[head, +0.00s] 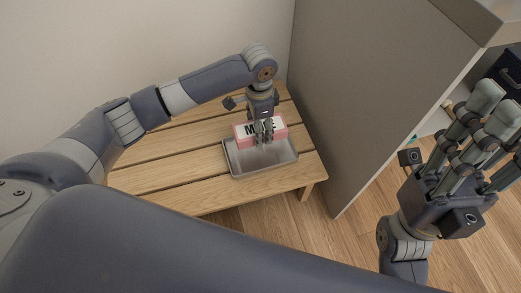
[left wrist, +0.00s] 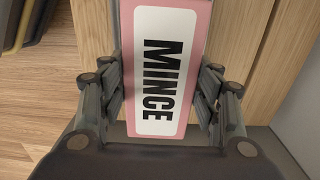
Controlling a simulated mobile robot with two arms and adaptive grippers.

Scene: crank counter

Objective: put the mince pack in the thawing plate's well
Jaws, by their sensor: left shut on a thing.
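The mince pack (head: 279,129) is a pink block with a white label. In the left wrist view the pack (left wrist: 161,70) reads MINCE and sits between the two fingers. My left gripper (head: 264,138) points down and is shut on it. The thawing plate (head: 264,165) is a grey, shallow rectangular tray with a raised rim on the wooden table. The pack is over the plate's back part; I cannot tell if its underside touches the well. My right gripper (head: 487,118) is empty, with its fingers spread and pointing up at the right.
The slatted wooden table (head: 180,165) is bare to the left of the plate. A tall grey panel (head: 365,95) stands close to the table's right side. Wooden floor (head: 300,225) shows in front. A dark object (head: 508,68) is at the far right edge.

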